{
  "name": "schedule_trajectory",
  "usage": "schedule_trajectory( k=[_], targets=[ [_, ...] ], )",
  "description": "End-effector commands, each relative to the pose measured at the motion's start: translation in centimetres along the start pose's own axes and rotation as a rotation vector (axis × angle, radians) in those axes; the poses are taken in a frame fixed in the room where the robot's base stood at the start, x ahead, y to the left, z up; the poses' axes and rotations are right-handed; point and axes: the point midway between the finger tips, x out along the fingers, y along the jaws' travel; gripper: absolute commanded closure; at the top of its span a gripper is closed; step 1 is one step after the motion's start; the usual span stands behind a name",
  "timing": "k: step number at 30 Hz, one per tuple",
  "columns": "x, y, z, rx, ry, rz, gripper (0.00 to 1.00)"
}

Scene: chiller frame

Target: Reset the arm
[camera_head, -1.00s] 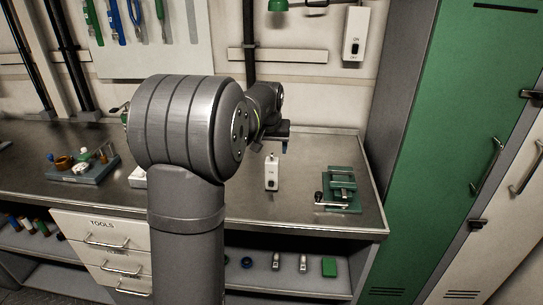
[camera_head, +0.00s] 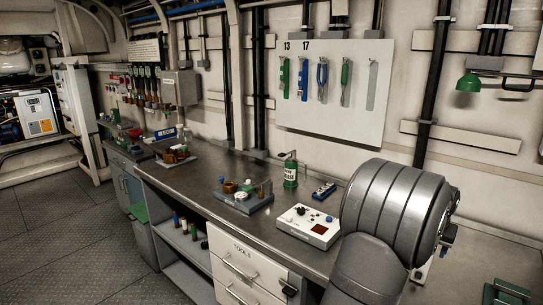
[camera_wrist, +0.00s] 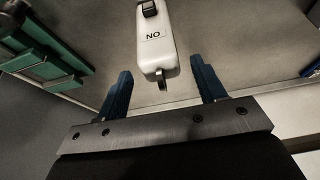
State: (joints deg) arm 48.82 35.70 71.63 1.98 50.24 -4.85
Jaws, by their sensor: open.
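My gripper (camera_wrist: 163,86) shows in the wrist view, with its two blue fingers apart and nothing between their tips. Beyond the fingers, a white switch box (camera_wrist: 154,45) with a dark rocker and upside-down lettering is on the bench top, apart from them.
A green vise (camera_wrist: 40,55) is at the upper left of the wrist view. In the head view, the bench (camera_head: 190,172) carries a white control box (camera_head: 308,226), a green grease can (camera_head: 290,172) and a small-parts tray (camera_head: 243,200). Tools hang on a wall panel (camera_head: 300,118).

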Motion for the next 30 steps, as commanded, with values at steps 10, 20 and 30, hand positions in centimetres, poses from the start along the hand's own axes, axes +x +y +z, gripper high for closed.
schedule_trajectory(
  k=[10,20,30],
  targets=[
    [4.4,0.0,-0.5,0.0,0.007,0.0,0.37],
    [1.9,0.0,-1.4,0.0,0.001,0.0,0.37],
    [1.9,0.0,-1.3,0.0,0.0,0.0,0.37]
  ],
)
